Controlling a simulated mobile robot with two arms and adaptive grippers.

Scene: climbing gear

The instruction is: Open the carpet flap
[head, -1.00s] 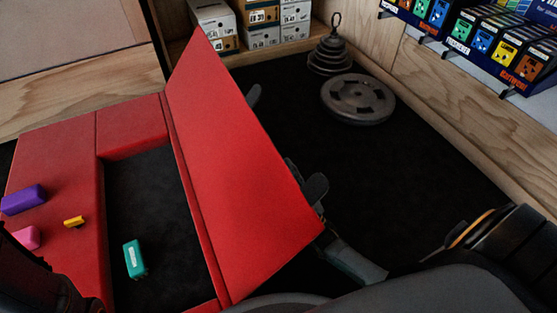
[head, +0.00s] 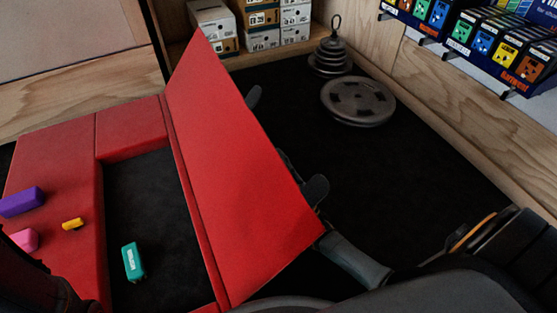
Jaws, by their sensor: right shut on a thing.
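The red carpet flap (head: 235,170) stands raised and tilted, hinged along the right side of a rectangular dark opening (head: 150,215) in the red padded mat (head: 55,165). My right gripper (head: 286,145) is at the flap's far right edge, mostly hidden behind it. Dark finger parts stick out past that edge, and the gripper is shut on the flap. A teal block (head: 133,262) lies inside the opening. My left gripper is out of view; only a dark part of my arm shows at the lower left.
Purple, yellow and pink pieces lie on the mat, among them the purple block (head: 20,201). A weight plate (head: 358,101) and stacked weights (head: 333,55) rest on the black floor behind. Shoe boxes (head: 262,25) stand at the back.

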